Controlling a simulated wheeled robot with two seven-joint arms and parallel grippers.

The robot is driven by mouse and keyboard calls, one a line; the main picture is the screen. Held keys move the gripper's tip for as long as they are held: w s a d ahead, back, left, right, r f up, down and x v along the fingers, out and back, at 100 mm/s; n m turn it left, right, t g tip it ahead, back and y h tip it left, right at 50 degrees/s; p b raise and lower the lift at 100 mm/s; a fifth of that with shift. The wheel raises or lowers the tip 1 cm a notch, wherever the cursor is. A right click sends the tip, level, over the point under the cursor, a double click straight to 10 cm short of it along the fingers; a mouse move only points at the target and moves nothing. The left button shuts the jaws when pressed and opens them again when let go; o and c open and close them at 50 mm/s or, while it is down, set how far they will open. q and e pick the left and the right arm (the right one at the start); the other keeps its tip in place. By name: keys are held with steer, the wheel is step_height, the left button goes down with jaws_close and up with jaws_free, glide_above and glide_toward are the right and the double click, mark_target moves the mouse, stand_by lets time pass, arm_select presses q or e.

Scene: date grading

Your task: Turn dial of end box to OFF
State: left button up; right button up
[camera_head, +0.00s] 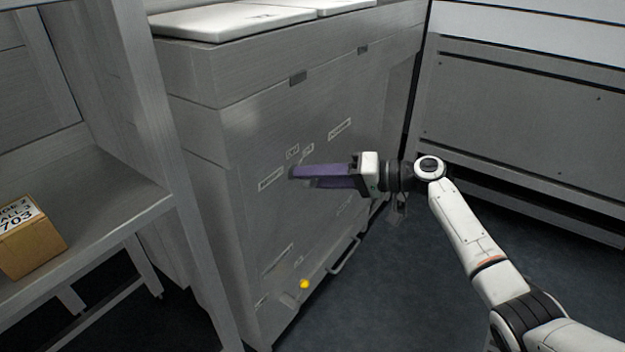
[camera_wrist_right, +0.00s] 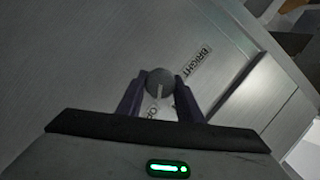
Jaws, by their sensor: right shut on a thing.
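The end box (camera_head: 230,150) is a large grey metal cabinet with small white labels on its side panel. A round grey dial (camera_wrist_right: 160,82) with a pale pointer line shows in the right wrist view, between my gripper's fingers. A label reading BRIGHT (camera_wrist_right: 196,65) is beside it, and a partly hidden label (camera_wrist_right: 153,113) lies below it. My right gripper (camera_head: 292,175) has long purple fingers that reach to the panel near the labels; in the right wrist view its fingers (camera_wrist_right: 158,92) are shut on the dial. In the head view the fingers hide the dial. My left gripper is not in view.
A shelf (camera_head: 110,205) at the left holds a box (camera_head: 32,240) with a printed label. A yellow knob (camera_head: 304,284) and a handle bar (camera_head: 345,255) sit low on the cabinet. Another grey cabinet (camera_head: 520,110) stands at the right. Dark floor (camera_head: 400,290) lies between.

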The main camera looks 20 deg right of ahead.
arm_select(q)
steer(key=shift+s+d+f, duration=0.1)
arm_select(e)
steer(key=shift+m, duration=0.3)
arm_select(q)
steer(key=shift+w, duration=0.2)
arm_select(e)
steer(key=o, duration=1)
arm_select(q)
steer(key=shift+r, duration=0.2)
arm_select(e)
steer(key=shift+o, duration=0.2)
arm_select(q)
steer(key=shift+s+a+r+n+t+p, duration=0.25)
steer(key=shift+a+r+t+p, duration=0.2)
steer(key=shift+p, duration=0.35)
arm_select(e)
steer(key=v, duration=1)
steer(key=shift+d, duration=0.25)
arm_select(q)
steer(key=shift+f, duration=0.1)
arm_select(e)
steer(key=shift+s+f, duration=0.1)
steer(key=shift+f, duration=0.05)
